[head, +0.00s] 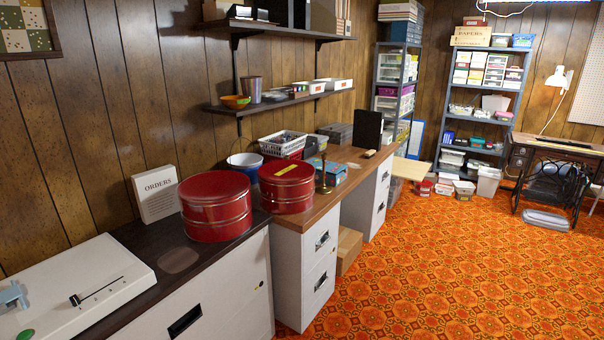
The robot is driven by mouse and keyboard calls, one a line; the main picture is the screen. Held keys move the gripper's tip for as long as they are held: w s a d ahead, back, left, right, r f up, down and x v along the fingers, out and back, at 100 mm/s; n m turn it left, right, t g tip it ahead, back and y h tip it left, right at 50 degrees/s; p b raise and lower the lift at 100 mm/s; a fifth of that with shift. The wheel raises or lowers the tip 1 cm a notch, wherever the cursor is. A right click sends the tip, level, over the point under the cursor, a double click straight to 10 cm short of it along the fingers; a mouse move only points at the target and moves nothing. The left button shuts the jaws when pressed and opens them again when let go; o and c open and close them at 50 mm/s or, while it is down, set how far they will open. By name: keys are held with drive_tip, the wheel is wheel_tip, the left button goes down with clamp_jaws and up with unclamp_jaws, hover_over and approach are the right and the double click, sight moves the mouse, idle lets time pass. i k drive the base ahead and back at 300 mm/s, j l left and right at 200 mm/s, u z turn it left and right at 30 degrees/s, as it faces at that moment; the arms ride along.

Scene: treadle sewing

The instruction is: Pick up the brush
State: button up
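I cannot make out a brush with certainty. A small tan and dark block (369,154), possibly the brush, lies on the brown wooden desk top (345,157) in front of an upright black panel (368,128). It is too small to tell whether it has bristles. My gripper is not in view.
Two red round tins (216,207) (287,187) stand on the nearer counter and desk. A brass stand (324,175), blue-white bucket (245,165) and white basket (281,143) are close by. A cardboard box (348,250) sits under the desk. The orange patterned floor (450,270) is open at right.

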sight(369, 154)
drive_tip(key=i+l+z, duration=0.1)
drive_tip(key=i+l, duration=0.2)
drive_tip(key=i, duration=0.8)
drive_tip(key=i+l+z, duration=0.1)
drive_tip(key=i, duration=1.05)
drive_tip(key=i+l+z, duration=0.1)
drive_tip(key=i+l, duration=0.15)
drive_tip(key=i, duration=0.85)
drive_tip(key=u, duration=0.25)
drive_tip(key=i+l+u, duration=0.2)
drive_tip(key=u, duration=0.15)
drive_tip(key=i+l+u, duration=0.2)
drive_tip(key=l+u, duration=0.2)
drive_tip(key=i+l, duration=0.15)
drive_tip(key=l, duration=0.2)
drive_tip(key=i+l+u, duration=0.1)
drive_tip(key=l, duration=0.25)
drive_tip(key=i+l, duration=0.2)
drive_tip(key=l, duration=0.2)
drive_tip(key=i+l+u, duration=0.1)
drive_tip(key=l, duration=0.25)
drive_tip(key=i+l+u, duration=0.1)
drive_tip(key=l, duration=0.3)
drive_tip(key=i+l, duration=0.2)
drive_tip(key=l, duration=0.2)
